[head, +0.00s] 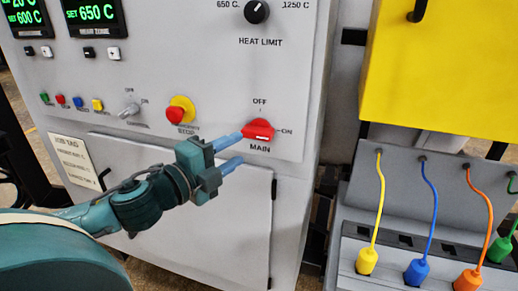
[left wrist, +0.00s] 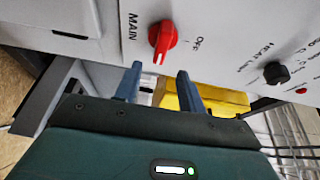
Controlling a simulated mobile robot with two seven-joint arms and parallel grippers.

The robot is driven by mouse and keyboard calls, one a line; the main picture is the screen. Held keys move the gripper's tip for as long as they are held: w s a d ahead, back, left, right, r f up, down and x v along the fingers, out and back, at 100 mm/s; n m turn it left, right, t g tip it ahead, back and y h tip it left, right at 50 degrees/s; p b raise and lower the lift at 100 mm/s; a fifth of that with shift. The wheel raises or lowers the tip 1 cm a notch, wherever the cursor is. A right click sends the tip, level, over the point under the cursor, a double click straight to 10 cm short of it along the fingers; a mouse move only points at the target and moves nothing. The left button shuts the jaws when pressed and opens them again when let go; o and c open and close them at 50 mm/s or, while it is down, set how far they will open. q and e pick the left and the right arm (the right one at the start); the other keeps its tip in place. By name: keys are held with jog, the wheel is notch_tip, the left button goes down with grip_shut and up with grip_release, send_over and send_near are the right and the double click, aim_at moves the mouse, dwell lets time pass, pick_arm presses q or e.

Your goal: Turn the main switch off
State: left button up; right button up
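The red main switch (head: 259,130) is a knob on the grey furnace panel, with OFF printed above it, ON to its right and MAIN below. Its handle lies roughly level and its white mark points toward ON. In the left wrist view the switch (left wrist: 163,38) shows beyond the fingertips, its white mark facing down. My left gripper (head: 241,148) is open and empty, its blue fingers just left of and below the switch in the head view. In the left wrist view the gripper's fingers (left wrist: 159,69) stand apart with nothing between them. My right gripper is not in view.
The black heat limit knob (head: 257,12) is above. A yellow box (head: 445,70) and several coloured cables stand to the right.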

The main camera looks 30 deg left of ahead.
aim_at(258, 137)
pick_arm(q)
jog(key=w, duration=0.4)
jog(key=shift+d+r, duration=0.15)
jog(key=shift+d, duration=0.1)
jog(key=shift+w+d+p, duration=0.2)
jog(key=shift+w+p, duration=0.15)
jog(key=shift+w, duration=0.9)
jog(key=shift+w+p, duration=0.35)
jog(key=shift+w, duration=0.15)
jog(key=shift+w+d, duration=0.2)
jog(key=shift+w, duration=0.1)
jog(key=shift+c, duration=0.2)
grip_shut()
